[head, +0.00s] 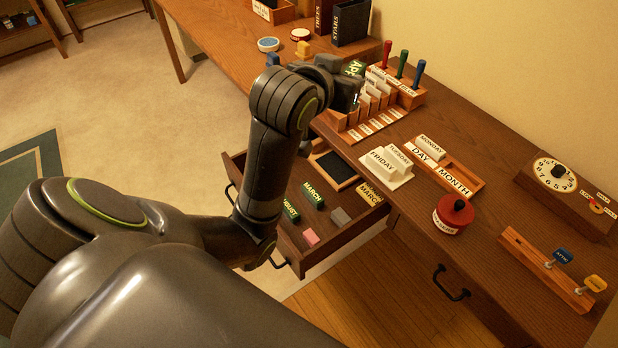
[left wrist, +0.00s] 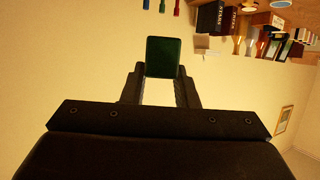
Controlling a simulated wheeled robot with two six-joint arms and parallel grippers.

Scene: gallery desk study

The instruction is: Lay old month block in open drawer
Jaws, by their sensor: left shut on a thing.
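My left gripper (head: 345,88) is shut on a dark green month block (head: 355,68) with pale lettering that begins "AP". The block is held above the desk, by the card rack; in the left wrist view the green block (left wrist: 165,57) sits between the fingertips. The open drawer (head: 343,236) sticks out of the desk below, partly hidden by my arm. In it lie green blocks marked MARCH (head: 312,195) and AUGUST (head: 290,211). The DAY and MONTH holder (head: 463,172) stands on the desk, its MONTH side empty. My right gripper is not in view.
The drawer also holds a dark tray (head: 335,168), a pink eraser (head: 311,236), a grey block (head: 340,217) and a yellow piece (head: 369,193). Bare drawer floor shows between them. On the desk are the wooden card rack (head: 408,95), weekday blocks (head: 385,163) and a red ink pot (head: 453,214).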

